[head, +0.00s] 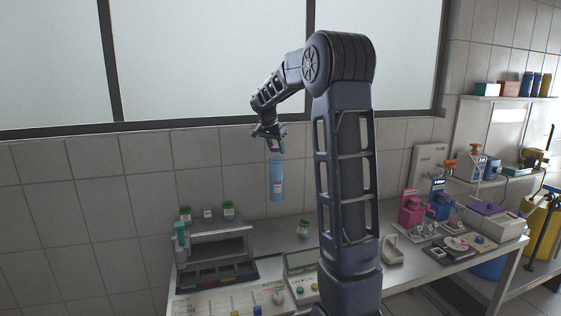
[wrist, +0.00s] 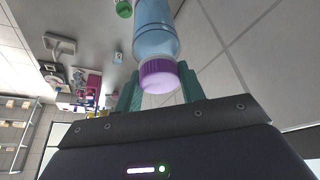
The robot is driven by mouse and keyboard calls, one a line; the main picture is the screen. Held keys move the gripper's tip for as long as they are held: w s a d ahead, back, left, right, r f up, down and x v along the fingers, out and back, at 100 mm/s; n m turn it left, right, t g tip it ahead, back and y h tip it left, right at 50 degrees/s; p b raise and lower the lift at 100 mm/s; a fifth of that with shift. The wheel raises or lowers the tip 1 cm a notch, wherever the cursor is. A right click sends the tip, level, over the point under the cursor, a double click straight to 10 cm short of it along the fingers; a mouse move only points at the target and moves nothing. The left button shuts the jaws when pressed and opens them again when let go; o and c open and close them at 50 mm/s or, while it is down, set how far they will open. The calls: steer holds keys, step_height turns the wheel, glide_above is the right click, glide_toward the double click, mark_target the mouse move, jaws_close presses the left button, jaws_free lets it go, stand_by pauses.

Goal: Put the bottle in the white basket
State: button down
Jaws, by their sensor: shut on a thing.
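In the wrist view, the bottle (wrist: 155,40) has a purple cap (wrist: 158,77) that sits between the green fingers of my gripper (wrist: 160,88). A small white basket (head: 392,250) with a handle stands on the bench to the right of my arm, well apart from the bottle.
A grey rack device (head: 215,250) with small green-capped jars on top stands at the left. Pink and blue devices (head: 413,208) and a purple-topped box (head: 492,218) stand right of the basket.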

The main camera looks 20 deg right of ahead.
steer(key=shift+r, duration=0.45)
steer(key=shift+d+r, duration=0.15)
steer(key=shift+d, duration=0.25)
steer(key=s+d+r+m+g, duration=0.1)
steer(key=s+d+r+m, duration=0.15)
steer(key=s+d, duration=0.6)
steer(key=s+d+r+m+h, duration=0.1)
steer(key=s+d+r, duration=0.2)
steer(key=d, duration=1)
steer(key=s+d+r+m+g, duration=0.1)
steer(key=s+d+r+m, duration=0.1)
steer(key=s+d, duration=0.6)
steer(key=s+d+r+m, duration=0.2)
steer(key=s+d, duration=0.7)
steer(key=d, duration=0.1)
step_height(320, 180, down, 19)
steer(key=shift+w+a+g, duration=0.15)
steer(key=shift+w+g, duration=0.1)
steer(key=shift+g, duration=0.15)
steer(key=shift+f, duration=0.1)
steer(key=c, duration=0.9)
jaws_free()
steer(key=shift+o, duration=0.2)
